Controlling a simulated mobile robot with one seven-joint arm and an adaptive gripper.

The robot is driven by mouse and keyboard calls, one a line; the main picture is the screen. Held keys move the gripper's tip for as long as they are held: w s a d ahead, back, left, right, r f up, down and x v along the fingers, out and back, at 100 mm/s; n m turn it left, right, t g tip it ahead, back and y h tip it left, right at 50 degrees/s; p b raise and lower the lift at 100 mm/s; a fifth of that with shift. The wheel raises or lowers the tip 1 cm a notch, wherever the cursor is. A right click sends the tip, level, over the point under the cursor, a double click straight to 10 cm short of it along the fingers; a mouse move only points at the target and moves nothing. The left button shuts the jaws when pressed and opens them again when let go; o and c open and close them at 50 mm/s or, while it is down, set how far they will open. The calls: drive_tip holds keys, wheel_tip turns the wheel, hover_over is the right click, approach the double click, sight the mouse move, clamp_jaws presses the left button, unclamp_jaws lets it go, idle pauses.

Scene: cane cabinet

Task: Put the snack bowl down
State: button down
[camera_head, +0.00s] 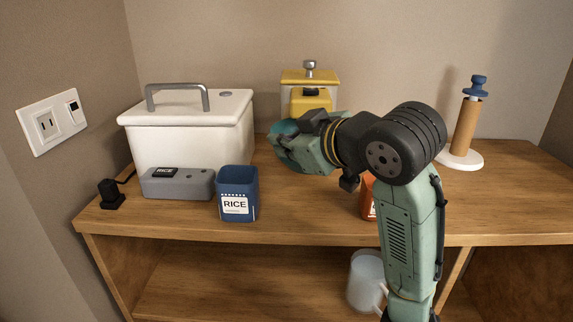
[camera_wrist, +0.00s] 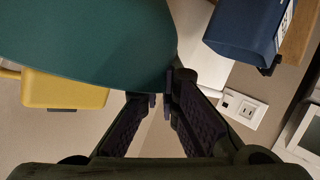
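The snack bowl, dark teal, fills the upper left of the wrist view (camera_wrist: 85,45). In the head view only a teal part of it (camera_head: 285,128) shows behind my gripper (camera_head: 297,148). In the wrist view the two dark fingers of my gripper (camera_wrist: 160,98) come close together at the bowl's edge and appear shut on it. The bowl appears held above the wooden cabinet top (camera_head: 300,210), in front of the yellow-lidded container. Its inside and most of its outline are hidden in the head view.
A white bin (camera_head: 190,130), a grey box (camera_head: 178,184) and a blue RICE canister (camera_head: 238,180) stand left. The yellow-lidded container (camera_head: 310,78) is behind. An orange-red item (camera_head: 367,198) is partly hidden by my arm. A paper-towel holder (camera_head: 466,125) stands right, with clear wood around it.

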sight(286, 164)
drive_tip(key=w, duration=0.3)
drive_tip(key=shift+f, duration=1)
wheel_tip(286, 164, down, 4)
drive_tip(key=shift+s+f, duration=0.1)
drive_tip(key=shift+f, duration=0.15)
drive_tip(key=shift+w+f+p, duration=0.2)
drive_tip(key=shift+p, duration=0.2)
drive_tip(key=shift+f, duration=0.15)
drive_tip(key=c, duration=2.3)
unclamp_jaws()
drive_tip(key=shift+f, duration=0.1)
drive_tip(key=o, duration=0.5)
